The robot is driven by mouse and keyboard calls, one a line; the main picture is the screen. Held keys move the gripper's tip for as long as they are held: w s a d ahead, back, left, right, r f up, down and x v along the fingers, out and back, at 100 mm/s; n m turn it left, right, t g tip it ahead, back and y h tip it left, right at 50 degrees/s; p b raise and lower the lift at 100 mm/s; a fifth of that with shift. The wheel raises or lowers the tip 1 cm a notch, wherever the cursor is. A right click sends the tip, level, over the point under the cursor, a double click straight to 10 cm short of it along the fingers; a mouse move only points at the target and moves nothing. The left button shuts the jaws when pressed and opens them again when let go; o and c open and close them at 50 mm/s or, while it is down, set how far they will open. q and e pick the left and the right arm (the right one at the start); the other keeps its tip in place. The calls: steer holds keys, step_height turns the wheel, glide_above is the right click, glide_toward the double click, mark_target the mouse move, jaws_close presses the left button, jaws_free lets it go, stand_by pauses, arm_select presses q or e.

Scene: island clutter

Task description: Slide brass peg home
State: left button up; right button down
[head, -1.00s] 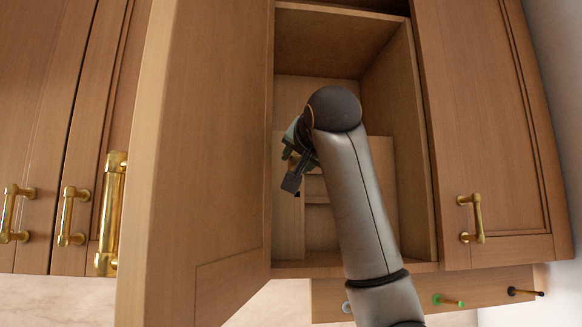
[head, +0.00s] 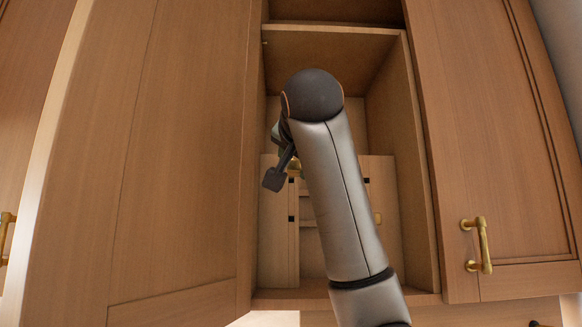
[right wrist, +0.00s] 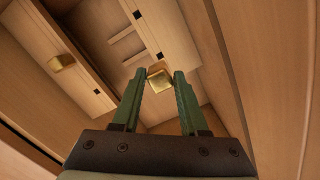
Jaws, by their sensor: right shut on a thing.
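My right gripper (right wrist: 159,82) is shut on a brass peg (right wrist: 160,74), held between its green fingertips. In the head view a bit of brass (head: 295,164) shows beside my right arm, which hides most of the hand. A light wooden piece with rails and dark square holes (head: 279,240) stands inside the open cabinet; it also shows in the right wrist view (right wrist: 172,40). The held peg is close to one dark hole (right wrist: 159,56); I cannot tell whether it is in a hole. A second brass piece (right wrist: 60,62) sits on the wooden piece. My left gripper is not in view.
The cabinet's open door (head: 180,160) stands to the left of the opening, and its side wall (head: 408,170) is to the right. A closed door with a brass handle (head: 479,245) is further right. The upper part of the cabinet is empty.

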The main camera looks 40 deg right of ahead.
steer(key=shift+a, duration=0.1)
stand_by(0.3)
steer(key=shift+p+x, duration=0.95)
steer(key=shift+x, duration=1.4)
steer(key=shift+d+r, duration=0.15)
steer(key=shift+d, duration=0.05)
steer(key=shift+x, duration=1.65)
steer(key=shift+c, duration=1.8)
jaws_free()
steer(key=shift+d+r, duration=0.1)
steer(key=b+v, duration=0.4)
steer(key=v, duration=0.8)
steer(key=shift+s, duration=0.3)
